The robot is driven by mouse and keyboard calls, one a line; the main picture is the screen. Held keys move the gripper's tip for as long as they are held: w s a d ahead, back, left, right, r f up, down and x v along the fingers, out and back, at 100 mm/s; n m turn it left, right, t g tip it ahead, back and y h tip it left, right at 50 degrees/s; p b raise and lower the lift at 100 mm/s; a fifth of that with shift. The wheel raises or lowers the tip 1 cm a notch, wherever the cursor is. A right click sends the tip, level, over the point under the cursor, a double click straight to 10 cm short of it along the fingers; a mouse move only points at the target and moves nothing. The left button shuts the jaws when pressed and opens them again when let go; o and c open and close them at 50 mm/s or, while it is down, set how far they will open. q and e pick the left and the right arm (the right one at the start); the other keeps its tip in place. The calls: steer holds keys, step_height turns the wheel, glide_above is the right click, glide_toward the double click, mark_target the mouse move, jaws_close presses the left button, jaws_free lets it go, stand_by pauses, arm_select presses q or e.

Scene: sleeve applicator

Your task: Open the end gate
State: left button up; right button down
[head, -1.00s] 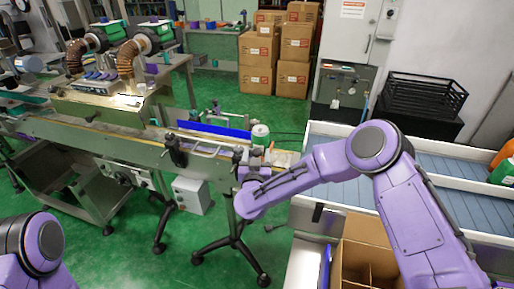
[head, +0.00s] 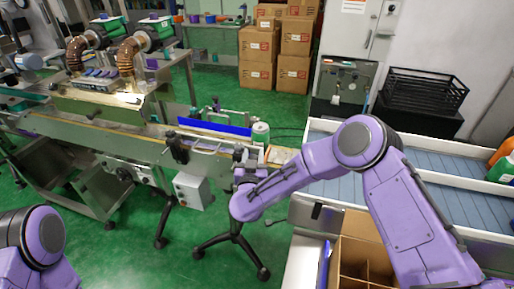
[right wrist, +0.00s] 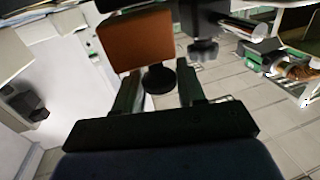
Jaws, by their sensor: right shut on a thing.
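The conveyor (head: 110,140) of the applicator runs from the left to the middle of the head view. A white and green can (head: 260,133) stands near its right end. My right gripper (right wrist: 158,82) is at that end, mostly hidden behind my wrist in the head view. In the right wrist view its two fingers are closed on a round black knob (right wrist: 158,79). An orange-brown plate (right wrist: 137,38), likely the end gate, shows right behind the knob. How far the gate is open cannot be told. My left gripper is out of view; only part of that arm shows.
A blue strip (head: 214,127) lies along the conveyor's far side. A slatted blue-grey bed (head: 460,197) lies on the right, with a divided cardboard box (head: 352,245) in front of it. Stacked cartons (head: 257,58) stand at the back.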

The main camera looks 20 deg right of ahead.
steer(key=v, duration=0.2)
steer(key=a+v, duration=0.1)
steer(key=v, duration=0.1)
steer(key=shift+w, duration=0.15)
steer(key=c, duration=0.8)
jaws_free()
steer(key=shift+o, duration=0.2)
steer(key=b+v, duration=0.2)
steer(key=v, duration=0.8)
steer(key=shift+s, duration=0.2)
